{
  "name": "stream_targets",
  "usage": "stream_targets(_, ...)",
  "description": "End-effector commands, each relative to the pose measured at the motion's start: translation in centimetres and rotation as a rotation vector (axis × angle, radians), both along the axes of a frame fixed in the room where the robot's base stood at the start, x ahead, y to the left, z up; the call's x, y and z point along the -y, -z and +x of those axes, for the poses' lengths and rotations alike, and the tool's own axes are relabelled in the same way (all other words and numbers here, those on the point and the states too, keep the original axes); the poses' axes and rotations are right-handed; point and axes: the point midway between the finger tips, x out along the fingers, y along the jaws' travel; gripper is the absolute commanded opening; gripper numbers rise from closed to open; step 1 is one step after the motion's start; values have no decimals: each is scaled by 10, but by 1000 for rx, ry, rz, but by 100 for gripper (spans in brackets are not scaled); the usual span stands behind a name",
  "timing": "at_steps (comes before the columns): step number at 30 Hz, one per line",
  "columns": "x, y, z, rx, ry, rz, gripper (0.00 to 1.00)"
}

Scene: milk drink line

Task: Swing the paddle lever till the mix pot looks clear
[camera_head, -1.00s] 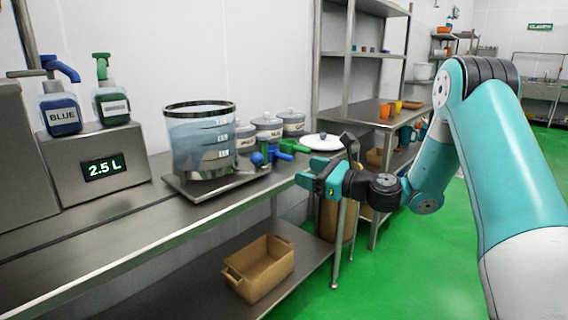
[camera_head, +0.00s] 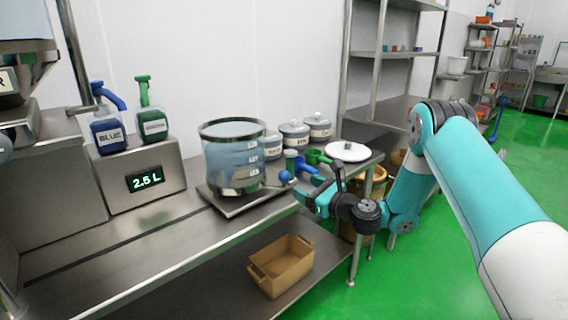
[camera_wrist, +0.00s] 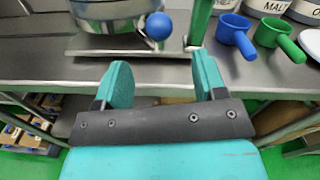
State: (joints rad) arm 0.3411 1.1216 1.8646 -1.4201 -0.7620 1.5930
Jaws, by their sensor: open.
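The mix pot (camera_head: 232,158) is a see-through vessel with a dark rim and pale blue-grey contents. It stands on a flat metal plate (camera_head: 222,205) on the steel counter. A blue ball knob (camera_head: 284,176), apparently the paddle lever's end, sticks out at its right side. In the wrist view the knob (camera_wrist: 158,26) is ahead of my gripper (camera_wrist: 162,78), between the lines of the fingers, at the pot's base (camera_wrist: 112,10). My gripper is open and empty, short of the knob at the counter's front edge, and not touching it. The lever's shaft is mostly hidden.
A green upright handle (camera_wrist: 200,22) stands right of the knob. Blue (camera_wrist: 236,32) and green (camera_wrist: 275,36) scoops lie further right, before lidded canisters (camera_head: 293,134). Blue (camera_head: 106,128) and green (camera_head: 151,119) pump bottles stand on a "2.5 L" box (camera_head: 160,190). A bin (camera_head: 281,266) sits below.

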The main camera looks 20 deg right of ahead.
Motion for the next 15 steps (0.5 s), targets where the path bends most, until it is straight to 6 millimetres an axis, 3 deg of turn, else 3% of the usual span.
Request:
stream_targets(2, -5, -8, 6, -1, -3, 2, 64)
stream_targets(9, -28, -2, 53, 4, -6, -1, 64)
stream_targets(15, -39, 0, 77, 1, -3, -1, 64)
